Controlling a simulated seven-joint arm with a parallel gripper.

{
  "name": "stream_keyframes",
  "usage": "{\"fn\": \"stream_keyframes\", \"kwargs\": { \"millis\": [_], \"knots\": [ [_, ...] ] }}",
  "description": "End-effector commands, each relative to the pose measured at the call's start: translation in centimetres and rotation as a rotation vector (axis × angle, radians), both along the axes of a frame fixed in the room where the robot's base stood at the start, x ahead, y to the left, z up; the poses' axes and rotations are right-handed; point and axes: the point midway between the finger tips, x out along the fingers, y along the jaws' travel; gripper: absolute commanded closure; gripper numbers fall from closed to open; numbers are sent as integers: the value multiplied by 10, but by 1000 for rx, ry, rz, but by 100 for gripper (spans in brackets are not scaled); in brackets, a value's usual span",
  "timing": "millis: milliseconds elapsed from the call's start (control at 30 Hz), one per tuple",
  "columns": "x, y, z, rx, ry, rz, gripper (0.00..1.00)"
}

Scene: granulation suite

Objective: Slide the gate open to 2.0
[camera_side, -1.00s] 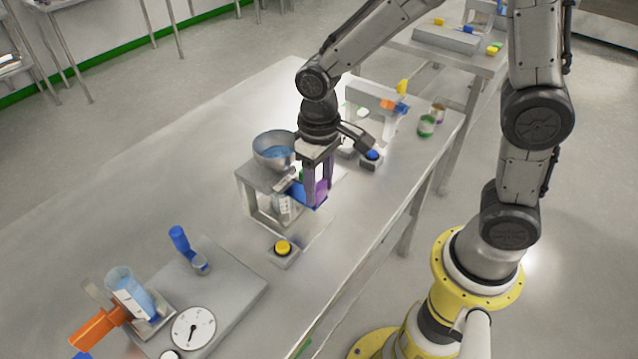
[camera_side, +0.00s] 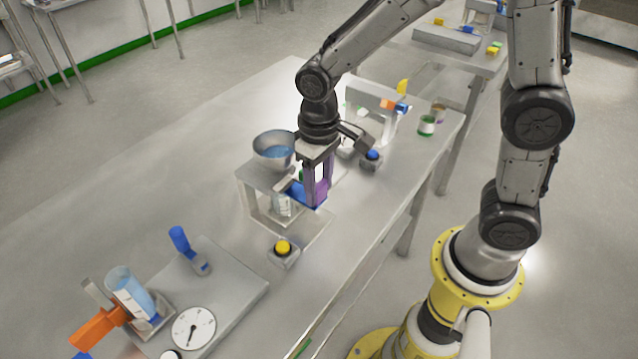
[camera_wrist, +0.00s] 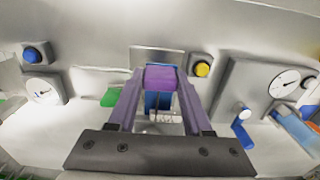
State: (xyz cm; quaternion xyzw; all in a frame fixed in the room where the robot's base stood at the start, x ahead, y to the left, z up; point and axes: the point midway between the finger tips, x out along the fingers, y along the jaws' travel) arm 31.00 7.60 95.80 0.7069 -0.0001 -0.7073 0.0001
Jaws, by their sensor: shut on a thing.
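The blue slide gate (camera_side: 297,191) sits in the metal stand under the steel hopper bowl (camera_side: 275,150). A purple block (camera_wrist: 160,77), which looks like the gate's handle, is at its front end. My gripper (camera_side: 316,192) points down at the stand's front and is shut on this block, with a purple finger on each side. In the wrist view my gripper (camera_wrist: 160,85) has the block between its fingertips. The blue part of the gate (camera_wrist: 158,101) shows just below the block. A pale marked plate (camera_wrist: 163,117) is beside it, too small to read. The gate's inner end is hidden.
A yellow button (camera_side: 283,247) stands in front of the stand, and a blue button (camera_side: 372,156) is to the right. A grey platform (camera_side: 235,285) with a dial (camera_side: 193,328) and a beaker (camera_side: 128,285) lies front left. The table's left middle is clear.

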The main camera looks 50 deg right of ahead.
Motion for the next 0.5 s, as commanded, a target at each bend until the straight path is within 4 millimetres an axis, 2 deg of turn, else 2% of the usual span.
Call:
{"fn": "stream_keyframes", "kwargs": {
  "millis": [133,333,500],
  "knots": [
    [1,5,1,0,-2,2,100],
    [1,27,1,1,-3,4,100],
    [1,30,1,4,-4,-1,100]
  ]
}}
